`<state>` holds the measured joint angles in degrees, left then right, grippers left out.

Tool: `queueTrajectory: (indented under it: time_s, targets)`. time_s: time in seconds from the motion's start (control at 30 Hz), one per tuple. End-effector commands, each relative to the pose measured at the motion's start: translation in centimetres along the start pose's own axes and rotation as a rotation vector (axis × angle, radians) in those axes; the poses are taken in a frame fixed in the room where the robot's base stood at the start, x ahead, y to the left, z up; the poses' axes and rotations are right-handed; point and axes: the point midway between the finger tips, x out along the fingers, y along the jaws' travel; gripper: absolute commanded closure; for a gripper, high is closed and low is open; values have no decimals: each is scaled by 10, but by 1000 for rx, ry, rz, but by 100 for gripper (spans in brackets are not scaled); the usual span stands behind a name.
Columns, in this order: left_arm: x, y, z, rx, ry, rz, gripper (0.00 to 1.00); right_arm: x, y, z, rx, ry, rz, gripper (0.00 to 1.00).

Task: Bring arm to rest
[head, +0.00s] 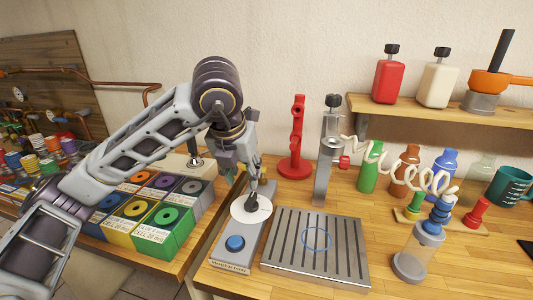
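My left arm reaches in from the left, and its gripper (254,198) points down over the white round plate (262,211) of a grey device with a blue button (235,243). The dark fingertips are at or just above the plate. I cannot tell whether they touch it or how far apart they are. I see no object clearly held between them. My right gripper is not in the head view.
A slotted metal tray (316,283) lies to the right of the device. Behind stand a red stand (296,140) and a metal post (327,165). Coloured boxes (165,228) sit under my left arm. A clear cylinder (411,262) and bottles stand at right, below a shelf (440,112).

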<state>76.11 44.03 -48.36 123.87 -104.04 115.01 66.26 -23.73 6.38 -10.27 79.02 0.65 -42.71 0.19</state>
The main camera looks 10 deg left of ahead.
Motion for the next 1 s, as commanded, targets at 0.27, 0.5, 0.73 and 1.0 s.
queueTrajectory:
  time_s: [0.27, 0.5, 0.73, 1.0]
  targets:
    - [-9, 0, 4, 0, 0, 0, 61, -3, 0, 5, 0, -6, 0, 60]
    - [-30, 0, 12, 0, 0, 0, 61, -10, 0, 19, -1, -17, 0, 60]
    - [-52, 0, 21, 0, 0, 0, 61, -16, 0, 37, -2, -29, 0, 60]
    - [-77, 0, 31, 0, 0, 0, 61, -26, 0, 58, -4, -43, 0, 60]
